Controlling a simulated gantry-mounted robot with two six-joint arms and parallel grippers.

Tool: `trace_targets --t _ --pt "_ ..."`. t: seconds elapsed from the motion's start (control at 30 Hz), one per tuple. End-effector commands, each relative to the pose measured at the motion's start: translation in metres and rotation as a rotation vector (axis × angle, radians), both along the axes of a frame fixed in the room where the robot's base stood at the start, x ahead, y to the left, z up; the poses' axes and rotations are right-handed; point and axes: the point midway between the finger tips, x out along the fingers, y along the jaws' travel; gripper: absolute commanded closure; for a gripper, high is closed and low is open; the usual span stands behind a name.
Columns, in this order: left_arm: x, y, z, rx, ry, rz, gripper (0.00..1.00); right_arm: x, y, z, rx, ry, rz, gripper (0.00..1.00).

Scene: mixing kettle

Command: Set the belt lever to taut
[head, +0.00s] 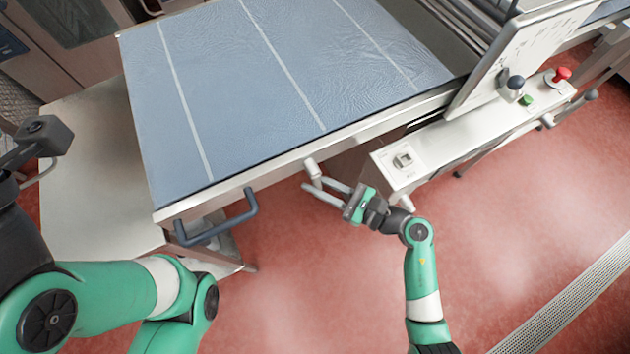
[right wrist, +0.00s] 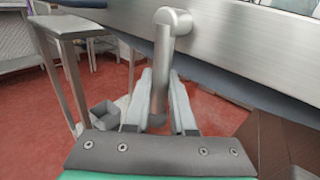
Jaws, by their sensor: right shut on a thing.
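The belt lever (head: 313,171) is a bare metal, L-shaped lever on the front rail of the blue belt table (head: 140,110). In the right wrist view the lever (right wrist: 165,50) hangs down from the rail, with its lower part between my fingers. My right gripper (head: 328,192) is shut on the lever, and the fingers (right wrist: 160,105) lie on both sides of its shaft. The grip partly hides the lever's lower end. My left arm is at the lower left of the head view; its fingers do not show.
A dark blue bar handle (head: 222,225) sticks out from the table front, left of the lever. A white control box (head: 400,165) with a switch stands close right of my gripper. Farther right are a green button (head: 526,100) and a red button (head: 561,74). The red floor in front is clear.

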Motion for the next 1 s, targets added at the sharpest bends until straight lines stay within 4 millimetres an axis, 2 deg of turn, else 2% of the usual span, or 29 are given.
trace_targets --t 0.6,1.0 --pt "0.000 0.000 0.041 0.000 0.000 0.000 1.00 0.010 -0.023 0.012 -0.389 -0.167 0.000 1.00" --pt "0.000 0.000 0.050 0.000 0.000 0.000 1.00 0.012 -0.028 0.012 -0.488 -0.210 0.000 1.00"
